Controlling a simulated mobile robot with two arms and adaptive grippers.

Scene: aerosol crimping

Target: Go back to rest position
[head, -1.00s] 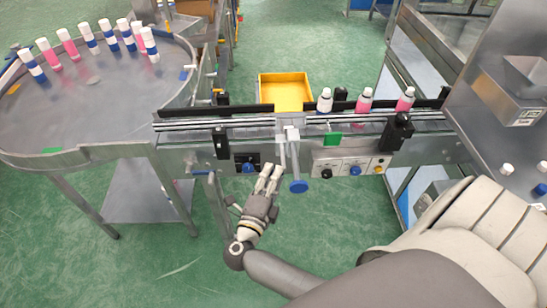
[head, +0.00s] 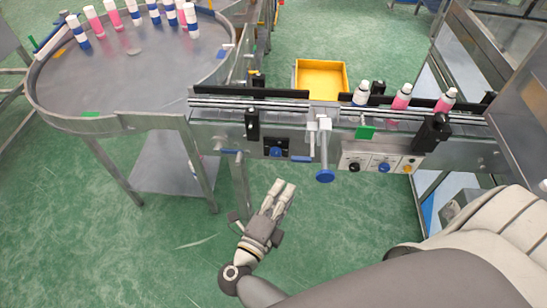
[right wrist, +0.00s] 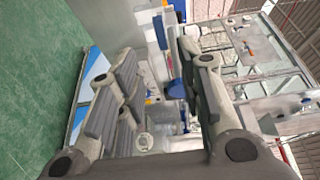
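My right gripper (head: 283,187) hangs over the green floor in front of the conveyor, below its control boxes, touching nothing. Its fingers also show in the right wrist view (right wrist: 155,65), spread apart with no object between them. The right arm comes in from the lower right. My left gripper is not in the head view.
The conveyor (head: 222,103) carries several bottles (head: 401,97) at its right part. A lever with a blue knob (head: 325,176) hangs at its front, right of my gripper. A round table (head: 140,80) with several bottles stands at left. A yellow bin (head: 321,78) lies behind. Floor below is clear.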

